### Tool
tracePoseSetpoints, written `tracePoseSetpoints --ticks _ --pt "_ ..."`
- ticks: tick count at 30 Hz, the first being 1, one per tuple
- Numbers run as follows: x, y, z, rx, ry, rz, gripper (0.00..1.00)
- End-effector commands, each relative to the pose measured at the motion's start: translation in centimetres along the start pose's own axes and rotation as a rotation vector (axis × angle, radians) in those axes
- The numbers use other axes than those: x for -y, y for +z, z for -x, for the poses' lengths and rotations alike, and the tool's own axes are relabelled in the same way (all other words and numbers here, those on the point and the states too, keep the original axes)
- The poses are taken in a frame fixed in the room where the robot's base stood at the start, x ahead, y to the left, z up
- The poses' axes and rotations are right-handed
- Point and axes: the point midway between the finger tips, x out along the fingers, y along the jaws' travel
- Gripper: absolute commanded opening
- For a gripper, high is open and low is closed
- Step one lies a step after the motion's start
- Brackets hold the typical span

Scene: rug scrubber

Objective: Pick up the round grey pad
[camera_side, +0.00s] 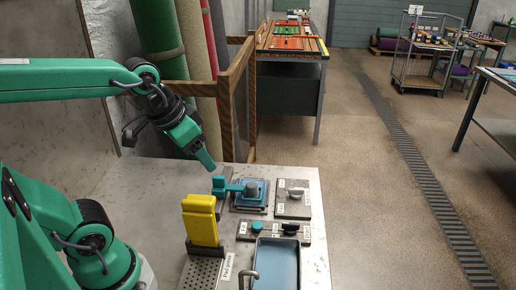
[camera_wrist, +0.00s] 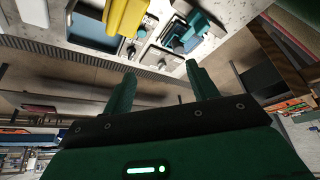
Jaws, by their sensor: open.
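A small round grey piece (camera_side: 252,189) sits on a blue square base (camera_side: 237,208) near the middle of the bench; it looks like the round grey pad, but it is too small to be sure. A teal clamp-like part (camera_side: 222,187) stands just left of it and reaches toward it. My gripper (camera_side: 207,163) is above and to the left of these, tilted down and apart from everything. In the wrist view my gripper (camera_wrist: 158,78) shows two spread fingers with nothing between them.
A yellow block (camera_side: 202,222) stands upright in a perforated holder in front. A plate with a knob (camera_side: 294,196), a strip with two knobs (camera_side: 273,231) and a blue tray (camera_side: 278,262) fill the bench's right side. The bench's left part is bare.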

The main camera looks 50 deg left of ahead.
Motion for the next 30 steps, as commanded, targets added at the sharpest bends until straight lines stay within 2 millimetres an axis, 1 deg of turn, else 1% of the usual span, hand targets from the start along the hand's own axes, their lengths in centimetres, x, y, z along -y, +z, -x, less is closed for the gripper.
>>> tracePoseSetpoints --ticks 8,17,26,30 --pt "0.8 -3.4 -2.4 0.099 -0.002 -0.037 0.58" --pt "1.9 -6.7 -6.1 0.200 0.005 -0.079 0.58" --pt "3.1 -9.2 -11.0 0.300 0.020 -0.119 0.58" --pt "3.8 -10.0 -13.7 0.347 0.030 -0.136 0.58"
